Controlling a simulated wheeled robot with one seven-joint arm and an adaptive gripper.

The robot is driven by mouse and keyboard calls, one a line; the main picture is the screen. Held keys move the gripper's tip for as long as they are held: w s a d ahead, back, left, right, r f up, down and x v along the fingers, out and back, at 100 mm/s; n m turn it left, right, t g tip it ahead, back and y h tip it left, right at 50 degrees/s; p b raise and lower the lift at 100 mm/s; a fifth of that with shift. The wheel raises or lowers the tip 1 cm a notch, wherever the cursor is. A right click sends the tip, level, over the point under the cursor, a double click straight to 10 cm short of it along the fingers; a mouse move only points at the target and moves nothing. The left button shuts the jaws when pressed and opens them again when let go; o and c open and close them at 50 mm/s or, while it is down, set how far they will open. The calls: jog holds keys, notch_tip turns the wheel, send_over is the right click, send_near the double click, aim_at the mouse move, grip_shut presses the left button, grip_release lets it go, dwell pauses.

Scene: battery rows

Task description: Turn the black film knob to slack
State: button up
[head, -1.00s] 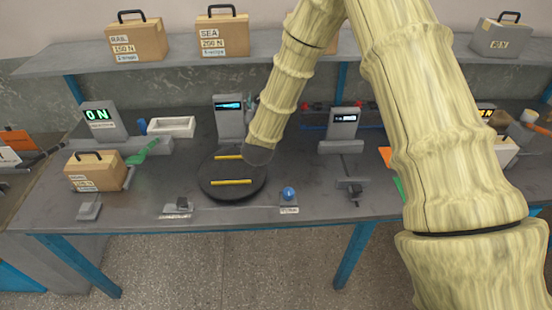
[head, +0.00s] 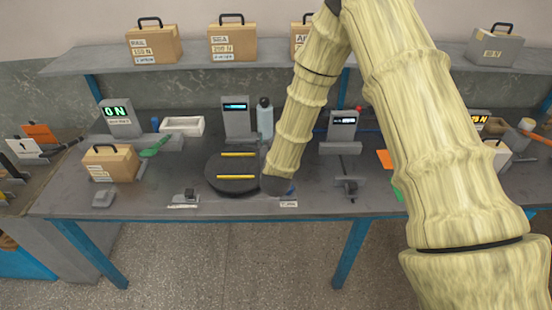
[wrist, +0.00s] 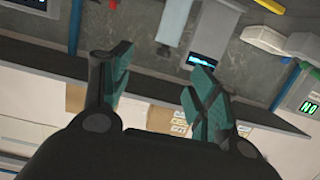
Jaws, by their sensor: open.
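My gripper (wrist: 155,85) is open and empty in the wrist view, its two teal-padded fingers apart with nothing between them. In the head view the dark end of my arm (head: 276,186) is at the right edge of the black turntable (head: 232,190), which carries two yellow bars; my fingers cannot be made out there. Another small black part (head: 350,186) stands to the right. I cannot tell which is the film knob, nor read a slack mark.
A grey display post (head: 236,117) and a bottle (head: 265,117) stand behind the turntable. A second display (head: 342,125) is right of my arm. A cardboard case (head: 110,163) and white tray (head: 182,126) are at left. The front edge between the small fixtures is mostly clear.

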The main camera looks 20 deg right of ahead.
jog(key=shift+g+y, duration=0.4)
jog(key=shift+s+a+f, duration=0.2)
jog(key=shift+s+f, duration=1.35)
jog(key=shift+f, duration=0.15)
